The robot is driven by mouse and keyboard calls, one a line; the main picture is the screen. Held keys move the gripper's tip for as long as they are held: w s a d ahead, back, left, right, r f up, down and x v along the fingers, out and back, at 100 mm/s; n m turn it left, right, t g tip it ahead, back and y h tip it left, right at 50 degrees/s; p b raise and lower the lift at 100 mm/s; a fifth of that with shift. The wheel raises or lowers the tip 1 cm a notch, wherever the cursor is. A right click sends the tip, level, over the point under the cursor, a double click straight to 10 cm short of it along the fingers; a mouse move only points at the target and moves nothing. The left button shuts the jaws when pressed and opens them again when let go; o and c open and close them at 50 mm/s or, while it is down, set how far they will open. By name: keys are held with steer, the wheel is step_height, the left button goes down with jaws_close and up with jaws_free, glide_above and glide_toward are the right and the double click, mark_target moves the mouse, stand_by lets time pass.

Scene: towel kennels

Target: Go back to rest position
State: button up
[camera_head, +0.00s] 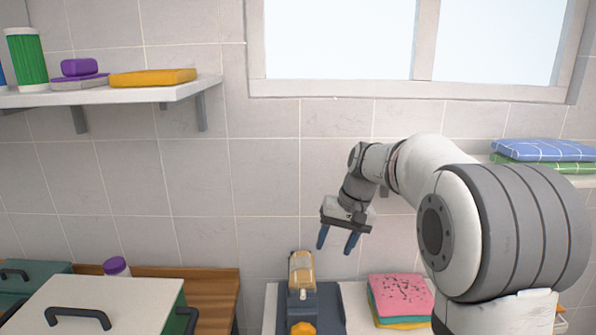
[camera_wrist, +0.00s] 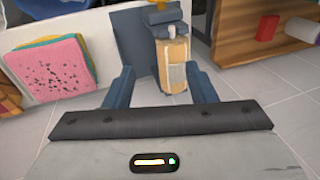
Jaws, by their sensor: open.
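My gripper (camera_head: 338,243) hangs from my raised arm in front of the tiled wall, its blue fingers apart and pointing down. In the wrist view my gripper (camera_wrist: 162,85) is open with nothing held between its fingers. Beyond and below the fingertips, a tan cylindrical item (camera_head: 301,270) stands at a dark blue-grey stand (camera_head: 328,308) on the white surface. The same tan item shows in the wrist view (camera_wrist: 173,66), apart from the fingers as far as I can tell.
A pink speckled towel (camera_head: 402,293) lies on a stack right of the stand. Blue and green towels (camera_head: 545,150) lie on a right shelf. A left shelf (camera_head: 120,93) holds several items. A white-lidded box (camera_head: 110,300) stands lower left, near a purple-capped bottle (camera_head: 116,267).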

steer(key=s+d+f+t+h, duration=0.1)
steer(key=s+d+f, duration=0.1)
steer(key=s, duration=1.1)
steer(key=s+d+f+t+h, duration=0.1)
steer(key=s+d+f+h, duration=0.1)
steer(key=s, duration=1.2)
steer(key=shift+d, duration=0.85)
